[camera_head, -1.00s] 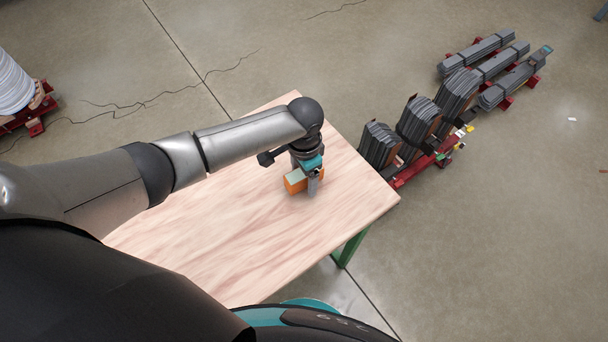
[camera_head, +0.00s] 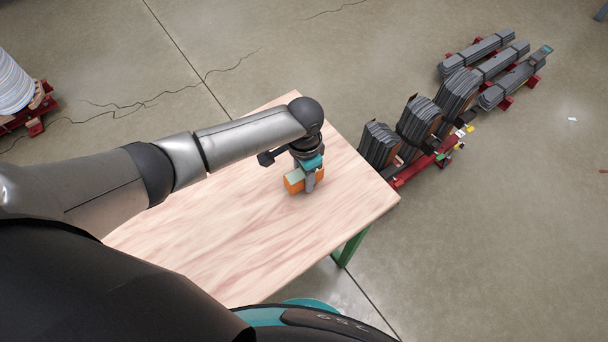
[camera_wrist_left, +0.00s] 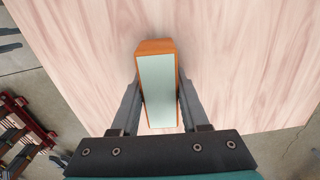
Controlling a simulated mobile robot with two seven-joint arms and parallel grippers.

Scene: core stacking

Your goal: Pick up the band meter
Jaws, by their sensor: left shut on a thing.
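The band meter is an orange block with a pale green-grey top face. In the head view the band meter (camera_head: 293,184) is at the wooden table's far right part, partly hidden by my left gripper (camera_head: 309,184). In the left wrist view the band meter (camera_wrist_left: 157,85) lies lengthwise between the two fingers of my left gripper (camera_wrist_left: 158,100). The fingers touch its long sides, and the gripper is shut on it. I cannot tell whether it touches the table or is slightly above it. My right gripper is out of view.
The wooden table (camera_head: 230,245) is otherwise bare. Grey core stacks (camera_head: 420,118) on a red frame (camera_head: 412,172) stand on the floor beyond its right edge. More grey stacks (camera_head: 480,52) lie farther back. A white coil (camera_head: 12,85) stands at the far left.

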